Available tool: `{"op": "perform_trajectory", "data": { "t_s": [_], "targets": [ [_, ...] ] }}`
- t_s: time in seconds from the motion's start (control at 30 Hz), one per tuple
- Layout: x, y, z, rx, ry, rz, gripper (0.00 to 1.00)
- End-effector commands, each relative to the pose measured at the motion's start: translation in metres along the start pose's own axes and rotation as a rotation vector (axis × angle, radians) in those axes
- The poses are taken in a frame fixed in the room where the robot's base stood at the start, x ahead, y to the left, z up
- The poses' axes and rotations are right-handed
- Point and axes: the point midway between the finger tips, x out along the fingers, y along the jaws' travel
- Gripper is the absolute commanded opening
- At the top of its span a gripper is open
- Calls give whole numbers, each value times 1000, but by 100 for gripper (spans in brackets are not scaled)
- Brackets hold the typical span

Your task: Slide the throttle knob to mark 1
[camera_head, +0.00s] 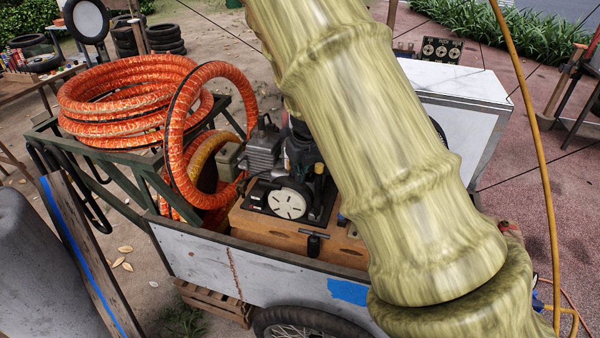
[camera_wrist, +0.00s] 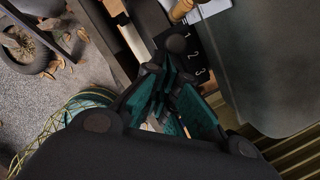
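In the wrist view a black scale plate (camera_wrist: 194,58) carries the white numerals 1, 2 and 3 in a row, with 3 nearest the bottom. A tan, rounded knob or handle (camera_wrist: 181,10) shows at the top edge, near the 1 end of the plate. I cannot tell for sure that it is the throttle knob. My gripper (camera_wrist: 164,56), dark with teal pads, reaches up toward the plate, its tips close together beside the numerals. Whether anything is between the tips is hidden.
The cart's white side wall (camera_head: 262,290) runs along the front. A compressor engine (camera_head: 290,190) sits on a tan wooden base. Coiled orange hose (camera_head: 130,100) lies on a green rack at left. A dark rounded body (camera_wrist: 268,70) stands close right of my gripper.

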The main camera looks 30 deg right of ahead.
Motion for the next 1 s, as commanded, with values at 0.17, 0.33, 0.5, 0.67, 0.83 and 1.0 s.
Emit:
{"op": "perform_trajectory", "data": {
  "t_s": [0.17,0.33,0.5,0.67,0.83,1.0],
  "targets": [
    [-5,1,2,-1,-3,0,0],
    [-19,2,4,-3,-3,0,0],
    [-40,3,6,-5,-2,0,0],
    [-62,5,8,-8,-2,2,0],
    [-83,7,10,-11,-2,3,0],
    [-96,8,10,-11,0,5,0]
  ]
}}
